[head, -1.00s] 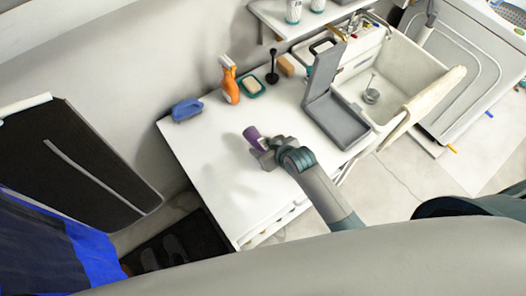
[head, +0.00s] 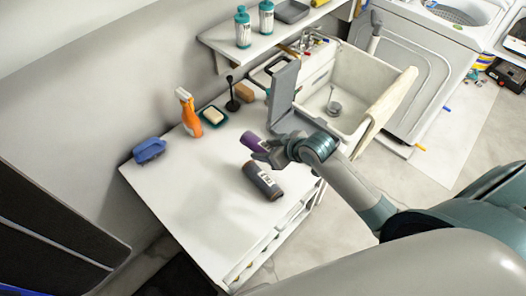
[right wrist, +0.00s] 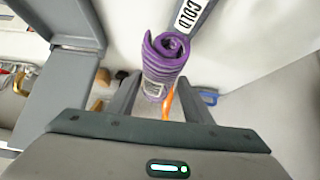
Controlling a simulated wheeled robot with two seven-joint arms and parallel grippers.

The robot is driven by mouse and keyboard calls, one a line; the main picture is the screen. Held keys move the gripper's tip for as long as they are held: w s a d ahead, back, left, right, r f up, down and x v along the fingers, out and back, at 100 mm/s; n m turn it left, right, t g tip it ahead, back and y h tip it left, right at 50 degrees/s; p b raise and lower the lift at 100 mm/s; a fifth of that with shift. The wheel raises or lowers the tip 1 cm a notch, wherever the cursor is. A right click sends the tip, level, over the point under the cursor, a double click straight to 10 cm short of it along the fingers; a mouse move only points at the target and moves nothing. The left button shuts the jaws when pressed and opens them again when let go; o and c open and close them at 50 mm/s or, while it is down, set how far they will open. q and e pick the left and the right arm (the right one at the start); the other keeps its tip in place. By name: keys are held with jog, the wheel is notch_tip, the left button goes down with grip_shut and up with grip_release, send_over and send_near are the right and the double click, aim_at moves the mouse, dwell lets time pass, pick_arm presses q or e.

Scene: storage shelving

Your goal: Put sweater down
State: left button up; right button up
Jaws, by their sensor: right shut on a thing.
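The purple rolled sweater (head: 252,141) is above the white tabletop, at the tip of my right gripper (head: 270,152). In the right wrist view the roll (right wrist: 165,52) shows its spiral end and a small pale label, between the two fingers of my right gripper (right wrist: 160,88). The gripper is shut on it. Whether the roll touches the tabletop cannot be told. My left gripper is not in view.
The table's front left is clear.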

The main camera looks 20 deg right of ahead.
aim_at(253, 149)
jog(key=shift+a, duration=0.1)
dwell(0.3)
jog(key=shift+w+a+r+b, duration=0.1)
jog(key=shift+a+b, duration=0.3)
jog(key=shift+b, duration=0.3)
jog(key=a+r+m+h+b, duration=0.1)
jog(key=b, duration=0.2)
jog(key=shift+a+r, duration=0.1)
jog(key=shift+a, duration=0.3)
jog(key=b, duration=0.1)
jog(key=r+m+h+b, duration=0.1)
jog(key=s+r+m+b, duration=0.1)
jog(key=b, duration=0.1)
jog(key=shift+a+t, duration=0.3)
jog(key=shift+t, duration=0.1)
jog(key=shift+s+d+r+m+h+b, duration=0.25)
jog(key=shift+s+r+m+h+b, duration=0.45)
jog(key=shift+r, duration=0.15)
